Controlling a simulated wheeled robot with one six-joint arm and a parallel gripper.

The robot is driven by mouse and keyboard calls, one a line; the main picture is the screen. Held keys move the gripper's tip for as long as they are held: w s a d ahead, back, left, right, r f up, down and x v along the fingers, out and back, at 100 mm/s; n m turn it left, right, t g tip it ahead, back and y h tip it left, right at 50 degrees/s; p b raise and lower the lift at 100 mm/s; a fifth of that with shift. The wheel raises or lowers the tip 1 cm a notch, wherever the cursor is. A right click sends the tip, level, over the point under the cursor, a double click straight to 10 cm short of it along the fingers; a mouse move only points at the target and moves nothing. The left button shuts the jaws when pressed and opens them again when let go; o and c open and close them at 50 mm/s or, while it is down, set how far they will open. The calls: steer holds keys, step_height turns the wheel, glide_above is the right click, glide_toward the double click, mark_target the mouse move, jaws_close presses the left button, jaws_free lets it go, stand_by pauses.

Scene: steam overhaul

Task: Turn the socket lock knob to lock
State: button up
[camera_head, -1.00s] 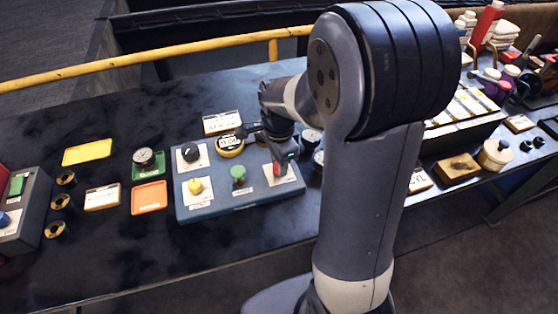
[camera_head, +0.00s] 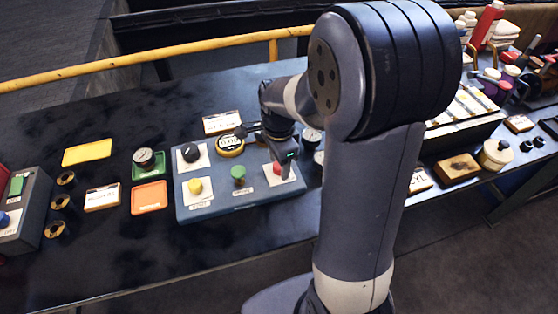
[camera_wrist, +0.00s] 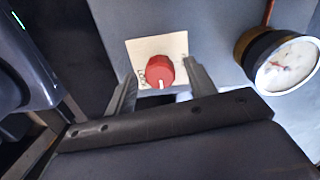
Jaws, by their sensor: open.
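A red knob (camera_wrist: 160,72) with a white pointer mark sits on a pale label plate (camera_wrist: 150,48) in the wrist view. The pointer mark is at the knob's lower edge, toward the gripper's palm. In the head view the red knob (camera_head: 278,168) is at the right of the blue-grey panel (camera_head: 240,200), partly hidden by my gripper (camera_head: 284,168).
The panel also carries a black knob (camera_head: 190,152), a yellow knob (camera_head: 195,186) and a green knob (camera_head: 238,173). A round gauge (camera_wrist: 283,66) stands right of the red knob. An orange tray (camera_head: 149,197) lies left of the panel. The bench front is clear.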

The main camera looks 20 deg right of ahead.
step_height(320, 180, up, 11)
steer(key=shift+f, duration=0.15)
stand_by(0.4)
step_height(320, 180, down, 11)
steer(key=shift+r, duration=0.1)
stand_by(0.5)
